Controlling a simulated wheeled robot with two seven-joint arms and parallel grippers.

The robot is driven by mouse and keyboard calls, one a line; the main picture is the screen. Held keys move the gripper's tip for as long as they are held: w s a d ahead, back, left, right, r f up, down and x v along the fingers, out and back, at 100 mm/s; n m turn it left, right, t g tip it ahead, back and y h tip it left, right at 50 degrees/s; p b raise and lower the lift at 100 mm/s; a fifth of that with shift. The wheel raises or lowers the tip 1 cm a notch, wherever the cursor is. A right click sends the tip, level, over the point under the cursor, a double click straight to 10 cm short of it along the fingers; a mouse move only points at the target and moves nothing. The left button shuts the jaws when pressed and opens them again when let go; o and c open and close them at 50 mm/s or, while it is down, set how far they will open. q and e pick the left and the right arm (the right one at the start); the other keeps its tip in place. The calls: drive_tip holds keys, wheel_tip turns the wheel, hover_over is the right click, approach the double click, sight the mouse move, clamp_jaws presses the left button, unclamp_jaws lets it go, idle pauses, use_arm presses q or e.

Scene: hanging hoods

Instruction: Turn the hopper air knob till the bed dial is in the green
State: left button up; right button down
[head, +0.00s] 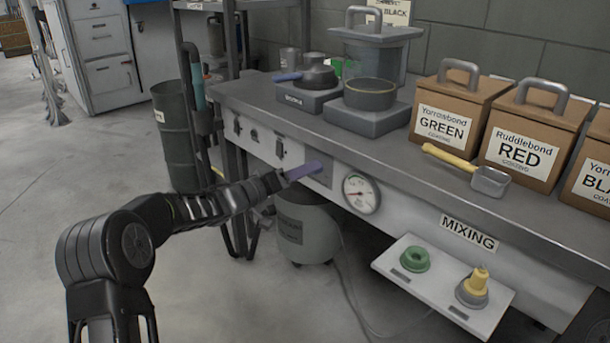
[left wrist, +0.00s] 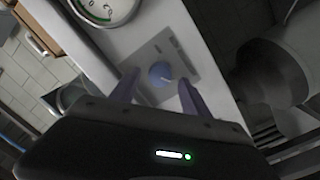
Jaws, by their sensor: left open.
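The bed dial (head: 361,194) is a round white gauge on the bench front, with a green arc along its edge. A thin reddish needle seems to point toward its left side, outside the green. Part of the dial (left wrist: 106,8) also shows at the top of the left wrist view. The hopper air knob (left wrist: 161,73) is small, round and blue, on a grey plate. It lies between the two purple fingertips of my open left gripper (left wrist: 158,88); contact cannot be told. In the head view my left gripper (head: 308,171) is at the bench front and hides the knob.
A grey hopper (head: 308,230) stands below the bench. A white shelf (head: 420,293) with a green ring and a yellow-topped piece juts out at the lower right. Labelled boxes (head: 455,112), a scoop and pots stand on the bench top (head: 390,145).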

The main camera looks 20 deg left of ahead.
use_arm(q)
drive_tip(key=shift+w+d, duration=0.2)
drive_tip(key=shift+w, duration=0.15)
drive_tip(key=shift+c, duration=0.4)
clamp_jaws()
